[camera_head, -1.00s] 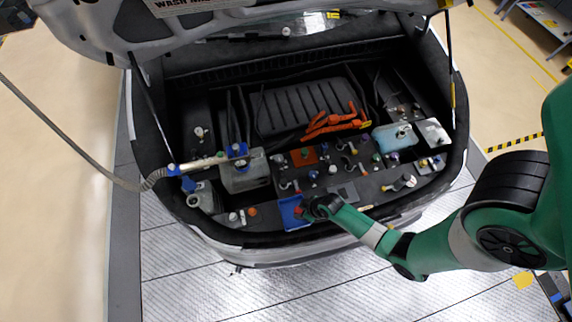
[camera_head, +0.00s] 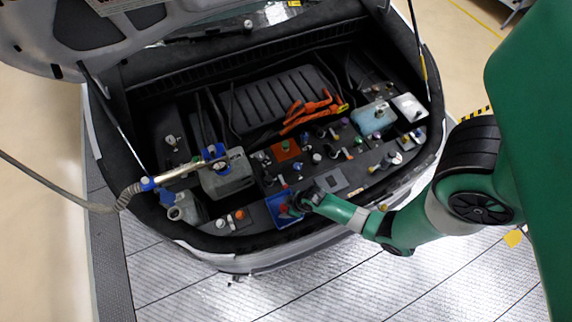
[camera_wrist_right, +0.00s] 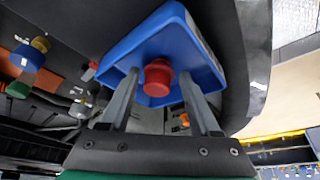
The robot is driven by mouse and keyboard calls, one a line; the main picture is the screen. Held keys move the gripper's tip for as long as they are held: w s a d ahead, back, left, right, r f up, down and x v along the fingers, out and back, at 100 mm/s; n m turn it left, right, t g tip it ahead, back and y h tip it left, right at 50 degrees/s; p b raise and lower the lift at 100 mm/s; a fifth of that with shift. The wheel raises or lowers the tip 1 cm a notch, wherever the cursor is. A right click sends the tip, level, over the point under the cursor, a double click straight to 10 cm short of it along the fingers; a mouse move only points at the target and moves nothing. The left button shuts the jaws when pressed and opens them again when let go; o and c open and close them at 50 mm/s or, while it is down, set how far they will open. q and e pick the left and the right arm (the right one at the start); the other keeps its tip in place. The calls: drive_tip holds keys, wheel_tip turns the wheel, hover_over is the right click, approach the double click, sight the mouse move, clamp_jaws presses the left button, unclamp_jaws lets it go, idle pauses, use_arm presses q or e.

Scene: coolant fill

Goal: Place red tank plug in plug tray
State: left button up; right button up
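The blue plug tray (camera_head: 271,204) sits at the front edge of the open compartment. In the right wrist view the tray (camera_wrist_right: 125,48) fills the upper middle. The red tank plug (camera_wrist_right: 158,75) is inside the tray and shows between my right gripper's fingers. My right gripper (camera_wrist_right: 160,78) is open, with a gap between each finger and the plug. In the head view my right gripper (camera_head: 297,203) is at the tray's right side and hides part of it. My left gripper is not in view.
A hose nozzle (camera_head: 183,172) lies across a grey tank (camera_head: 230,178). Several caps and fittings crowd the panel behind the tray. Orange cables (camera_head: 310,108) lie further back. The raised lid (camera_head: 60,40) is at the upper left.

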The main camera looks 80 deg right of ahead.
drive_tip(key=shift+o, duration=0.8)
drive_tip(key=shift+r, duration=0.35)
drive_tip(key=p+v, duration=0.8)
drive_tip(key=v, duration=0.3)
drive_tip(key=shift+s+r+p, duration=0.2)
drive_tip(key=shift+r+p, duration=0.05)
drive_tip(key=shift+p, duration=0.05)
